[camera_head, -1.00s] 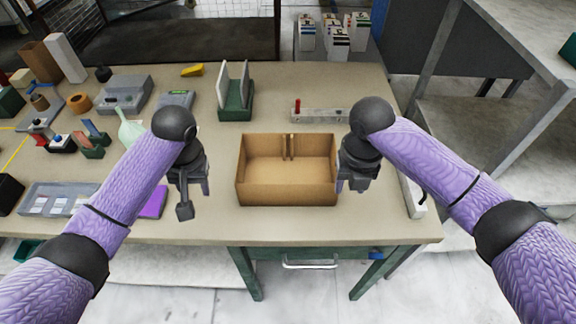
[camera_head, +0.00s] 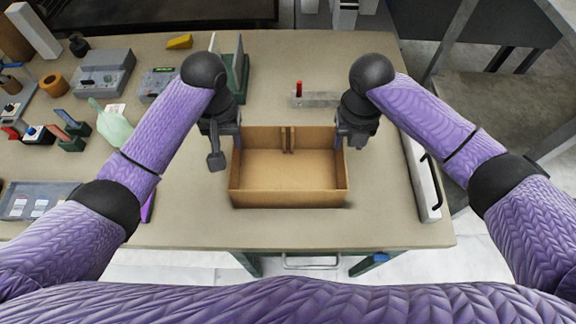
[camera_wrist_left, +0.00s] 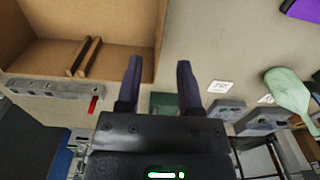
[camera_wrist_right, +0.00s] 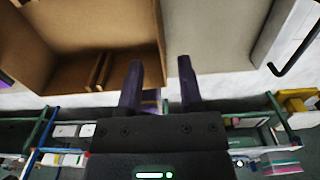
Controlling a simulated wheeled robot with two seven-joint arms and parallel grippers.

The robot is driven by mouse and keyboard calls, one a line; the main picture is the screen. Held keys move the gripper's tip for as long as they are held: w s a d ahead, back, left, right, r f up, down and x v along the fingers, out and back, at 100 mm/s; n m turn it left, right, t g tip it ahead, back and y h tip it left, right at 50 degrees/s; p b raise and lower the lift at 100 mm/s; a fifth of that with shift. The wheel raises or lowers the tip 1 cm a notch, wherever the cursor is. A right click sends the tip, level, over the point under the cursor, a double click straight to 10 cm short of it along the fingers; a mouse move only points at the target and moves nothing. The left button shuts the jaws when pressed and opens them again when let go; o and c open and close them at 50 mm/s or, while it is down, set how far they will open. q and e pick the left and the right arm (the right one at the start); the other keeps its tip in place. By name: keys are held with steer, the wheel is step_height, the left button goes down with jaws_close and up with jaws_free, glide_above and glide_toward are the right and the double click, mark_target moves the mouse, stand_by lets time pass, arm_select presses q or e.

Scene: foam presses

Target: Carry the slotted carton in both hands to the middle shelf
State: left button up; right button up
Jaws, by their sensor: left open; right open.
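The slotted carton (camera_head: 290,190) is an open-topped brown cardboard box on the workbench, with two upright strips forming a slot at its back wall. My left gripper (camera_head: 220,150) is open at its left side, and my right gripper (camera_head: 355,140) is open at its right side. In the left wrist view the carton's side wall (camera_wrist_left: 160,40) lies between the open fingers (camera_wrist_left: 158,80). In the right wrist view the opposite side wall (camera_wrist_right: 158,35) also lies between the open fingers (camera_wrist_right: 158,82). A grey shelf rack (camera_head: 490,100) stands at the right; which level is the middle one I cannot tell.
The workbench (camera_head: 300,228) holds several tools and boxes at its left. A grey bar with a red peg (camera_head: 315,98) lies behind the carton. A white panel with a black handle (camera_head: 424,180) is at the bench's right edge. Bench in front of the carton is clear.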

mark_target(232, 156)
arm_select(q)
step_height(232, 156, down, 8)
steer(key=shift+r, duration=0.1)
arm_select(e)
step_height(232, 156, down, 8)
arm_select(q)
jaws_close()
arm_select(e)
jaws_close()
